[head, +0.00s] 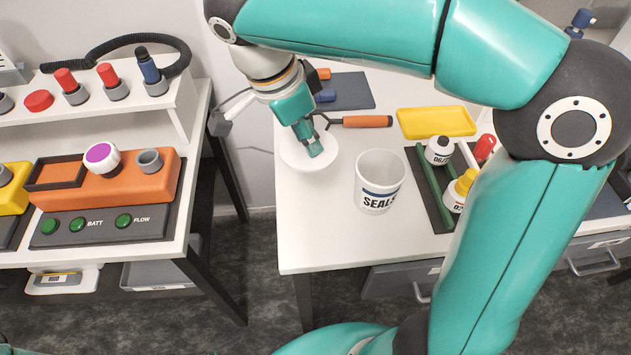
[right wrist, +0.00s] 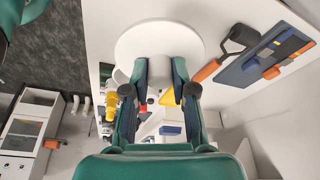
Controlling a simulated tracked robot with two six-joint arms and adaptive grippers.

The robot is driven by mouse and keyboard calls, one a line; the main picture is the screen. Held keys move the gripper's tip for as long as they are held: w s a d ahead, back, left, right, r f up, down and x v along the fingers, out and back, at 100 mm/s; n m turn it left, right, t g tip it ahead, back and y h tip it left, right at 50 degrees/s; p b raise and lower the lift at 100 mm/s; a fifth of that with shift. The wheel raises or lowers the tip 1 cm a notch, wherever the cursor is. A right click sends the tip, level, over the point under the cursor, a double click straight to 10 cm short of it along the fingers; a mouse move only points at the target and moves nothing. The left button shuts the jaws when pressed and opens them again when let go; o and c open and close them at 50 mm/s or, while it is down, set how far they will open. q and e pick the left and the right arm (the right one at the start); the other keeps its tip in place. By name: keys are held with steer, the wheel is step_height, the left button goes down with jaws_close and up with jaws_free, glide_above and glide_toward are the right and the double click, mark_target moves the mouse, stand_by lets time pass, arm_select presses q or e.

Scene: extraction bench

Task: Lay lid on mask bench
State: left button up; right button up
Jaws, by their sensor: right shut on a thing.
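The lid (head: 309,152) is a round white disc at the left end of the right-hand white bench (head: 310,230). My right gripper (head: 314,147) comes down over it and is shut on it. In the right wrist view the fingertips (right wrist: 160,85) close around a pale part under the disc-shaped lid (right wrist: 160,37). The lid looks about level; I cannot tell whether it touches the bench top. An open white pot marked SEALS (head: 380,182) stands upright to its right, apart from it. My left gripper is not in view.
A yellow tray (head: 436,122), an orange-handled tool (head: 366,121) and a dark mat (head: 346,91) lie behind. A rack with bottles (head: 438,151) stands right of the pot. Across a gap, a left bench holds an orange unit (head: 125,185). The bench front is clear.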

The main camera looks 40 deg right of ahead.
mark_target(284, 158)
step_height(284, 158, down, 16)
steer(key=shift+s+r, duration=0.1)
steer(key=shift+r, duration=0.15)
stand_by(0.3)
steer(key=o, duration=0.9)
steer(key=shift+f, duration=0.1)
steer(key=shift+o, duration=0.2)
steer(key=v, duration=1.2)
